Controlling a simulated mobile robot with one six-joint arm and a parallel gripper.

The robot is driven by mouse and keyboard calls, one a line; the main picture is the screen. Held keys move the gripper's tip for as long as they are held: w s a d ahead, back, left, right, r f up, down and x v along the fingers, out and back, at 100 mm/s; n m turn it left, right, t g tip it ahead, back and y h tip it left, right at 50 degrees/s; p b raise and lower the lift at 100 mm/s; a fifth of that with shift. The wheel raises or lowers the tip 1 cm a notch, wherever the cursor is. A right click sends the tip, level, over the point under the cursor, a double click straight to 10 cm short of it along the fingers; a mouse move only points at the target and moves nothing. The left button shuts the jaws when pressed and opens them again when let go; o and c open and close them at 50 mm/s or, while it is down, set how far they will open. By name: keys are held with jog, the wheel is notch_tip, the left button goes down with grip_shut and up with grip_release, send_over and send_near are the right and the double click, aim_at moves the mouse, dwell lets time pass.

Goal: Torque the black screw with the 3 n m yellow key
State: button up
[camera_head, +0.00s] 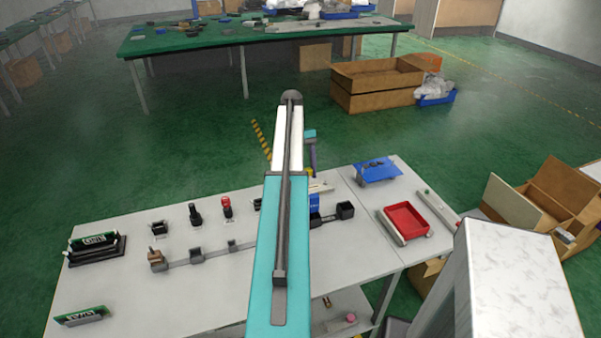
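My arm runs up the middle of the view and hides part of the table behind it. A small part of its far end shows just right of the white link, but my gripper's fingers cannot be made out. A black upright piece (195,214) and a red-topped upright piece (227,207) stand on the white table, left of the arm. I cannot tell whether the black one is the screw. No yellow key can be made out. A brownish piece (156,259) sits at the left end of a grey rail (213,254).
The white table (130,290) also bears green-faced blocks (95,246) at left, a red tray (404,220) and a blue sheet (375,170) at right. A pale tall block (515,280) stands front right. Cardboard boxes (375,82) and a green table (200,45) lie beyond.

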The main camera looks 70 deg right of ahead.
jog(key=shift+r, duration=0.15)
jog(key=shift+r+p, duration=0.5)
jog(key=shift+r, duration=0.2)
jog(key=n, duration=0.2)
jog(key=n+g+h, duration=0.1)
jog(key=n, duration=0.1)
jog(key=shift+a+n+h, duration=0.1)
jog(key=shift+n+h, duration=0.2)
jog(key=shift+n, duration=0.1)
jog(key=n+h, duration=0.1)
jog(key=n, duration=0.1)
jog(key=n+h, duration=0.1)
jog(key=n, duration=0.2)
jog(key=shift+n+g, duration=0.3)
jog(key=shift+g, duration=0.1)
jog(key=n+h, duration=0.1)
jog(key=n, duration=0.2)
jog(key=n+h, duration=0.1)
jog(key=n, duration=0.2)
jog(key=shift+t, duration=0.3)
jog(key=shift+n+t+h, duration=0.45)
jog(key=shift+n+h, duration=0.05)
jog(key=shift+n, duration=1.15)
jog(key=shift+n+t+h, duration=0.45)
jog(key=shift+n+h, duration=0.05)
jog(key=shift+n, duration=1.15)
jog(key=shift+f+b, duration=0.5)
jog(key=shift+f, duration=0.35)
